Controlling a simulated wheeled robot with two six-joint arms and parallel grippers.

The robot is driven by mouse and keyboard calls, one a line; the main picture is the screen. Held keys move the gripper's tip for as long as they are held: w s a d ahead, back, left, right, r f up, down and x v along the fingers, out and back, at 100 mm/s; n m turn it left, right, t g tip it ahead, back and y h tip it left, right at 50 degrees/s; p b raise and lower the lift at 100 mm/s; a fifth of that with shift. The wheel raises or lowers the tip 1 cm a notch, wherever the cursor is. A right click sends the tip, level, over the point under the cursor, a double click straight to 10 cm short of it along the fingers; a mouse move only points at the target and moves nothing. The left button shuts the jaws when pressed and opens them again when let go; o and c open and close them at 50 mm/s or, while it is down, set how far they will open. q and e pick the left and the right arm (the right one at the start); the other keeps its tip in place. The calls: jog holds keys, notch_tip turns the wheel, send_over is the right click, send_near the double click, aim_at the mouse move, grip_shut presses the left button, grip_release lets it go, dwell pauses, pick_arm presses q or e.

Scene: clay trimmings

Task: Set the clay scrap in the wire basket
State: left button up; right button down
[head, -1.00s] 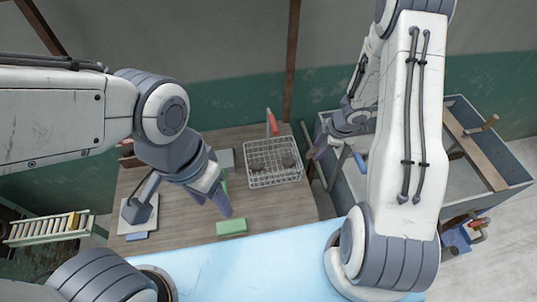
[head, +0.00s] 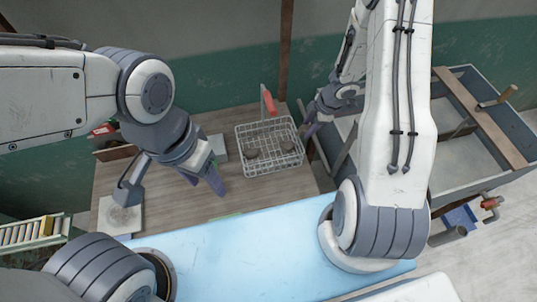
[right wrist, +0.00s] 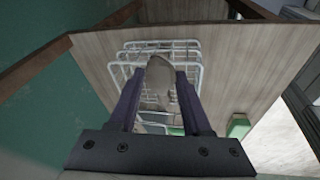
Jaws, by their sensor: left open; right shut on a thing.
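The wire basket (head: 247,131) stands on the wooden bench, with a few brownish lumps inside. My right gripper (head: 312,124) is at the basket's right side in the head view. In the right wrist view it is shut on a grey-beige clay scrap (right wrist: 160,75), held between the fingertips with the basket's wires (right wrist: 190,47) behind it. I cannot tell the scrap's height above the basket. The scrap is not clear in the head view. My left gripper (head: 203,182) is open and empty over the bench, left of the basket.
A red handle (head: 268,103) stands at the basket's back. A grey plate (head: 217,147) lies left of it, and a pale tile (head: 120,216) further left. A green block (right wrist: 238,127) shows in the right wrist view. A large grey bin (head: 478,150) with a plank stands right.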

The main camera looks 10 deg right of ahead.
jog(key=shift+f, duration=0.6)
jog(key=a+f+b, duration=0.1)
jog(key=a+f, duration=0.1)
jog(key=a, duration=0.1)
jog(key=w+a+f+b, duration=0.1)
jog(key=a+f+b, duration=0.1)
jog(key=a, duration=0.2)
jog(key=w+a+f+b, duration=0.1)
jog(key=a+f+b, duration=0.1)
jog(key=a, duration=0.2)
jog(key=shift+w+a+f, duration=0.1)
jog(key=shift+w+f, duration=0.05)
jog(key=shift+f, duration=0.2)
notch_tip(320, 180, down, 4)
jog(key=shift+a+f+b, duration=0.1)
jog(key=shift+b, duration=0.95)
pick_arm(q)
notch_tip(320, 180, down, 8)
jog(key=shift+r, duration=0.15)
pick_arm(e)
jog(key=shift+c, duration=1.6)
grip_release()
